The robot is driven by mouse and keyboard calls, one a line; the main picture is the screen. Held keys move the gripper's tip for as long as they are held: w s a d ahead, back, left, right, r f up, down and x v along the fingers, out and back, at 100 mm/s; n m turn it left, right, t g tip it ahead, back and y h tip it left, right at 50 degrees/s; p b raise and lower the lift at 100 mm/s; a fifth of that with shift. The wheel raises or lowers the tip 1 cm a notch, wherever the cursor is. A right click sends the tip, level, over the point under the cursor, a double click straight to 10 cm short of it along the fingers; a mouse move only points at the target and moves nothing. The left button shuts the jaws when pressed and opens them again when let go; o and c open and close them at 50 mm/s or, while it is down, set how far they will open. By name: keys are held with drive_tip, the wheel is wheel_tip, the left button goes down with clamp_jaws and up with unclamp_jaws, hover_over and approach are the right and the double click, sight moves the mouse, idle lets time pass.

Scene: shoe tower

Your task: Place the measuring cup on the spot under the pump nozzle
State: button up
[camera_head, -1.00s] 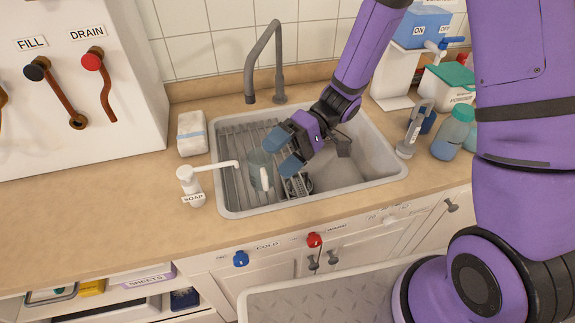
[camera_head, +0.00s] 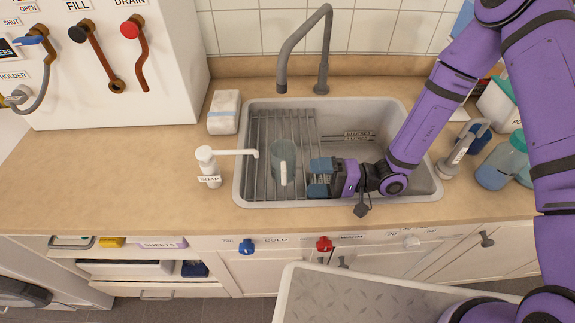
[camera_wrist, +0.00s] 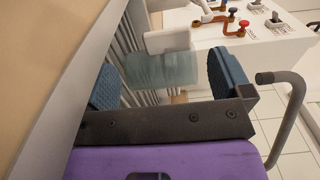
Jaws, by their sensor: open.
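The measuring cup (camera_head: 283,165) is clear bluish with a pale handle. It stands on the drying rack in the left part of the sink. The white soap pump (camera_head: 207,167) stands on the counter left of the sink, and its nozzle (camera_head: 236,152) points right, ending over the sink's left side, left of the cup. My gripper (camera_head: 318,178) is open just right of the cup, its blue fingers pointing left at it. In the wrist view, the cup (camera_wrist: 160,68) shows ahead between the two spread fingers. A spot under the nozzle cannot be made out.
The grey faucet (camera_head: 322,60) arches behind the sink (camera_head: 400,118). A wrapped white block (camera_head: 224,112) lies left of the sink. Bottles, including a teal-capped one (camera_head: 497,165), stand on the right. The counter (camera_head: 110,175) left of the pump is clear.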

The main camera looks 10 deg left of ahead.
sight(283, 175)
drive_tip(key=x, duration=0.3)
drive_tip(key=shift+w+r+x, duration=0.1)
drive_tip(key=shift+x, duration=0.8)
drive_tip(key=shift+w+r+x, duration=0.1)
drive_tip(key=shift+x, duration=0.8)
drive_tip(key=shift+w+r+x, duration=0.1)
drive_tip(key=shift+r+x, duration=0.05)
drive_tip(key=shift+x, duration=0.75)
drive_tip(key=c, duration=1.2)
drive_tip(key=shift+c, duration=0.2)
drive_tip(key=shift+r, duration=0.1)
